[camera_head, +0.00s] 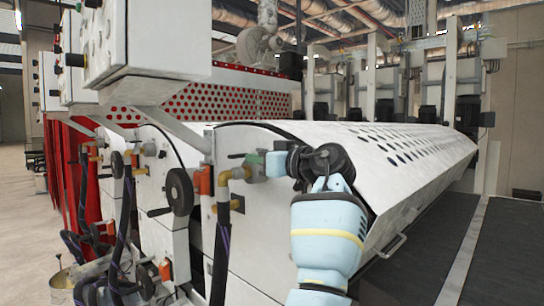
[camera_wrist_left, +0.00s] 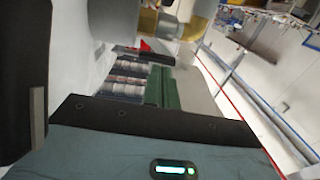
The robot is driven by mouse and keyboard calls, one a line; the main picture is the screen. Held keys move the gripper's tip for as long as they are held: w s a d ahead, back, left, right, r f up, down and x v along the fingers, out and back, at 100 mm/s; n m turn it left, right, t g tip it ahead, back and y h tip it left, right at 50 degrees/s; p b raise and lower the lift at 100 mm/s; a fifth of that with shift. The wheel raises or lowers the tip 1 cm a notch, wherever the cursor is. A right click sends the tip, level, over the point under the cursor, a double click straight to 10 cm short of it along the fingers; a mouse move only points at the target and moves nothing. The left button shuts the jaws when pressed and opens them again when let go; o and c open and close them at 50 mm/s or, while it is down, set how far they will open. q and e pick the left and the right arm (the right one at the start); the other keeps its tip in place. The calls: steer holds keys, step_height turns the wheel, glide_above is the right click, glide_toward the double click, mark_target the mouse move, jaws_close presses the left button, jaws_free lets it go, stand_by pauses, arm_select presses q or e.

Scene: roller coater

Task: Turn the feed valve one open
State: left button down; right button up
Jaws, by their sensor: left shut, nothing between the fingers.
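In the left wrist view, a yellow part (camera_wrist_left: 147,24) shows at the top, blurred.
A black handwheel (camera_head: 179,192) and an orange-red box (camera_head: 203,181) are left of the valve. Black hoses (camera_head: 120,225) hang further left. A long perforated white cover (camera_head: 400,155) runs to the right. The dark walkway (camera_head: 445,240) at right is clear.

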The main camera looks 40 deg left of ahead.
mark_target(238, 155)
arm_select(q)
steer(key=shift+a+r, duration=0.15)
steer(key=shift+a, duration=1.2)
arm_select(e)
steer(key=shift+r, duration=0.35)
arm_select(q)
steer(key=shift+s+a+p, duration=0.1)
steer(key=shift+a+p, duration=0.25)
steer(key=shift+a, duration=0.1)
arm_select(e)
steer(key=shift+w+d+r, duration=0.15)
steer(key=shift+w+d, duration=0.05)
steer(key=shift+w, duration=0.2)
arm_select(q)
steer(key=shift+s+a, duration=0.1)
steer(key=shift+a, duration=0.05)
arm_select(e)
steer(key=shift+w, duration=0.1)
steer(key=shift+d+r, duration=0.1)
